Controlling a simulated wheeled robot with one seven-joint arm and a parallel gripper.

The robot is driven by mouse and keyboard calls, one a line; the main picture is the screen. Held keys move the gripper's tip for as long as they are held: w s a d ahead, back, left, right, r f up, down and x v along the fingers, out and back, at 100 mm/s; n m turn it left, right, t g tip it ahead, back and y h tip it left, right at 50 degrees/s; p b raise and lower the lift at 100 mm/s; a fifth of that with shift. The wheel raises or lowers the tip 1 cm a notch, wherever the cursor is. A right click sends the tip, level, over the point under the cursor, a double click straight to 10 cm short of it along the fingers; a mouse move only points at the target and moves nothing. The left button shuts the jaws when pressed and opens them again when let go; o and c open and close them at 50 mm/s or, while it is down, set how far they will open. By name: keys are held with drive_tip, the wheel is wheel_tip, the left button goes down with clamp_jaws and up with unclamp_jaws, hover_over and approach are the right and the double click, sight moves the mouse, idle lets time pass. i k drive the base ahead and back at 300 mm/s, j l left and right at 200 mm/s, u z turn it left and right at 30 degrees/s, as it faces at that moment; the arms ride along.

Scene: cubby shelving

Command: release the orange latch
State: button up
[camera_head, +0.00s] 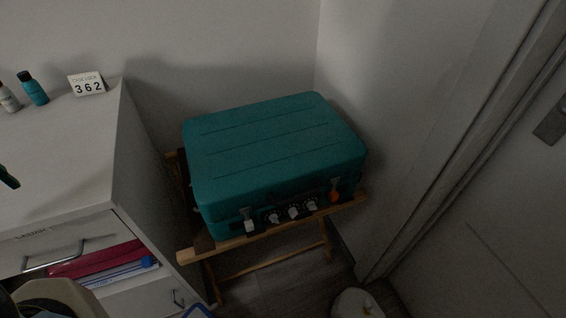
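The orange latch (334,196) is at the right end of the front face of a closed teal suitcase (265,150). It is small and dark in this view, and I cannot tell whether it is fastened. A white latch (249,225) is at the left end of the same face. Three pale dials (293,212) sit between the latches; their settings are too small to read. The suitcase lies flat on a wooden folding rack (240,244). I cannot make out my gripper in this view.
A white cabinet (60,165) at the left holds two small bottles (33,89) and a card reading 362 (87,84). Its open drawer (100,262) holds folders. A wall and door frame (450,140) close off the right. A round pale object (357,303) is at the bottom.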

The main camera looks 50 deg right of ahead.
sight(334, 196)
drive_tip(key=k+j+z, duration=0.15)
drive_tip(key=k+j, duration=0.15)
drive_tip(key=k+j+z, duration=0.2)
drive_tip(key=k, duration=0.35)
